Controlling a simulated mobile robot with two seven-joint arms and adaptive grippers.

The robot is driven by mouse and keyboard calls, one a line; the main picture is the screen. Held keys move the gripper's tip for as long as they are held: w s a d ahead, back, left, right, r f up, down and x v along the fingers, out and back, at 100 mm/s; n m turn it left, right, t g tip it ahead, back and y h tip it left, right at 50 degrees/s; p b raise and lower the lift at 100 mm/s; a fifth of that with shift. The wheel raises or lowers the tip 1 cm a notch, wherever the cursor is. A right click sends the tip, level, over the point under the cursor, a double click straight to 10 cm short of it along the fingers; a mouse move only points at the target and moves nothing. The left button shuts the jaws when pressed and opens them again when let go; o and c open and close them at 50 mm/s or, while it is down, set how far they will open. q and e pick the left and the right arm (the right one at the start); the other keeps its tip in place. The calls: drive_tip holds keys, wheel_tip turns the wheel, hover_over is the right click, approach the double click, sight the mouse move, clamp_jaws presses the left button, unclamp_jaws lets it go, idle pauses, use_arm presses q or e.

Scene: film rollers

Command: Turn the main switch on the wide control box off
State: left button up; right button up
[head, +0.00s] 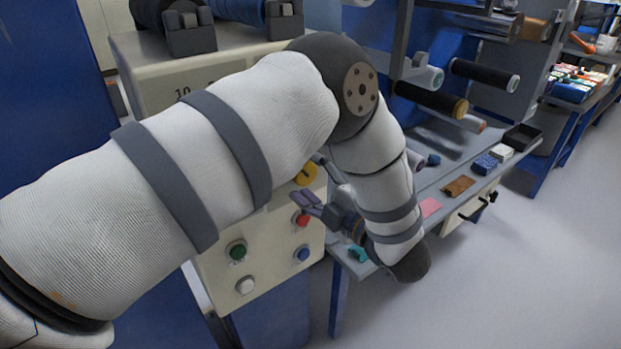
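The wide control box (265,285) is cream coloured and stands at the left centre, largely hidden behind my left arm. On its front show a green button (237,250), a white button (245,286), a red button (301,219) and a blue button (302,253). A yellow disc (305,174) with a dark mark is at its upper right, partly covered; it looks like the main switch's plate. My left gripper (308,180) is just in front of the disc, fingers apart, with nothing seen between them. Contact with the switch cannot be told. My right gripper is out of view.
Black rollers (432,98) stick out from a frame above a grey-blue bench (410,200) on the right. Small boxes (485,165), pink and brown pieces and a teal object (358,253) lie on the bench. Clear floor (540,270) is at the right.

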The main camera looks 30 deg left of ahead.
use_arm(q)
drive_tip(key=v, duration=1.2)
drive_tip(key=shift+f, duration=0.1)
